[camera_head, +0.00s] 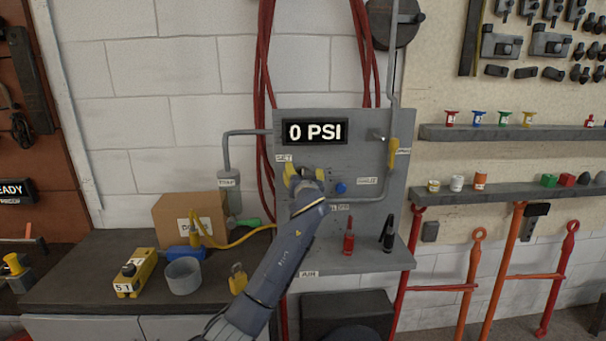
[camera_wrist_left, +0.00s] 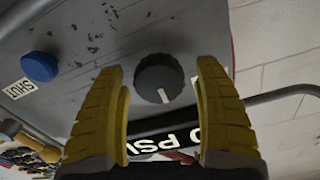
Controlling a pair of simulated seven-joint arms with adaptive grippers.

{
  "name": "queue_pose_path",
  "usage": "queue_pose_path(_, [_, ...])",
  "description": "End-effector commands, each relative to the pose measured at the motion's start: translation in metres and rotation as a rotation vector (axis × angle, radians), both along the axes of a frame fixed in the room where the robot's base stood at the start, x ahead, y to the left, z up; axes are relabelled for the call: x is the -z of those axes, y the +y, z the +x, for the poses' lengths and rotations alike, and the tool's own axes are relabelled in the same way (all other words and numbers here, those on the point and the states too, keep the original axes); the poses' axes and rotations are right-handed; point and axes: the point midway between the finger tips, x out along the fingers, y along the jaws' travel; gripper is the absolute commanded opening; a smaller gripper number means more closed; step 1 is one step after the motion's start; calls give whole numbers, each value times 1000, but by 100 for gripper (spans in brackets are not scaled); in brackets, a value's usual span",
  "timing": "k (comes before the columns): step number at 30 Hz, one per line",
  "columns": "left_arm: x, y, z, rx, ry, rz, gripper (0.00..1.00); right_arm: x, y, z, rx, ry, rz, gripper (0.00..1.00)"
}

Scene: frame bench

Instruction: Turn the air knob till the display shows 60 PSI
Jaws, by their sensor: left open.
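The display (camera_head: 314,132) on the grey panel (camera_head: 360,150) reads 0 PSI in the head view. Part of it shows upside down in the left wrist view (camera_wrist_left: 165,145). The air knob (camera_wrist_left: 159,78) is a dark round knob with a pale pointer mark. In the head view the gripper hides it. My left gripper (camera_head: 304,174) is at the panel just below the display. In the left wrist view its yellow fingers (camera_wrist_left: 163,100) are open, one on each side of the knob, with gaps between. My right gripper is not in view.
A blue button (camera_head: 341,187) sits right of the gripper on the panel, and a yellow lever (camera_head: 393,152) at its right edge. Red and black tools (camera_head: 349,238) stand on the panel's ledge. A cardboard box (camera_head: 172,216) and grey cup (camera_head: 184,276) are on the left bench.

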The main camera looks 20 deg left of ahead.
Motion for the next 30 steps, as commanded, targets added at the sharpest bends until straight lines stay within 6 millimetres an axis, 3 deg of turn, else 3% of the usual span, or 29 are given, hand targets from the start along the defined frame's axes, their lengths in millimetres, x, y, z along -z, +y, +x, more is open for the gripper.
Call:
queue_pose_path(9, [0, 0, 0, 0, 0, -1, 68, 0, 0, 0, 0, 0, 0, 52])
queue_pose_path(23, [0, 0, 0, 1, -1, -1, 15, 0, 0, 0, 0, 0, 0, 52])
queue_pose_path(30, [0, 0, 0, 1, 8, 24, 15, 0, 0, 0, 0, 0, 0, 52])
